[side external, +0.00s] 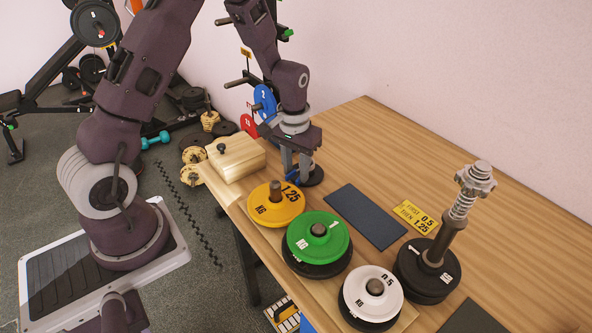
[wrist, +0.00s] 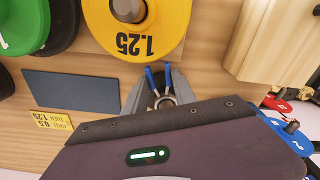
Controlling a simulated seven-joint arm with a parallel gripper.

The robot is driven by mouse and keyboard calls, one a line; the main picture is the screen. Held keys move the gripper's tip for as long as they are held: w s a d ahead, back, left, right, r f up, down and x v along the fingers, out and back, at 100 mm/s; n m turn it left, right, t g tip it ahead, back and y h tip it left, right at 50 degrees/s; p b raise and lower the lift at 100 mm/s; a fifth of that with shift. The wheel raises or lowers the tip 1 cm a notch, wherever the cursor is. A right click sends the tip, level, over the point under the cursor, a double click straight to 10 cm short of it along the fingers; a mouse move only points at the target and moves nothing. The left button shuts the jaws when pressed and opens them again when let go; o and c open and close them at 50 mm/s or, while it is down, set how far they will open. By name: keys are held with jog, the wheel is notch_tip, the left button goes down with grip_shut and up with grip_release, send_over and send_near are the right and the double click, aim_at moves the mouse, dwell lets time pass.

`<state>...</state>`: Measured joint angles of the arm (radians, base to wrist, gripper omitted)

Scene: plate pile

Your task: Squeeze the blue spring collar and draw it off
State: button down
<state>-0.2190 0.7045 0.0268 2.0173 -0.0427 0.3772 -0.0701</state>
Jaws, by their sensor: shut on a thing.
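The blue spring collar (wrist: 159,80) shows in the wrist view as two blue handles and a metal ring. My gripper (wrist: 161,90) is shut on it, with a grey finger on each side of the handles. In the side view my gripper (side external: 296,170) is low over the far left of the table, behind the yellow plate, and a bit of the collar's blue (side external: 291,175) shows at its fingers. A dark round base (side external: 314,177) is just beside and below the fingers. Whether the ring is around a post there is hidden.
A yellow 1.25 plate (side external: 264,211), green plate (side external: 305,241) and white 0.5 plate (side external: 362,285) sit on pegs in front. A dark bar with a spring and star nut (side external: 474,181) stands right on black plates. A wooden block (side external: 240,160), dark mat (side external: 365,215) and yellow card (side external: 414,218) lie nearby.

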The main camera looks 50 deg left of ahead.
notch_tip(320, 180, up, 14)
dwell(1.7)
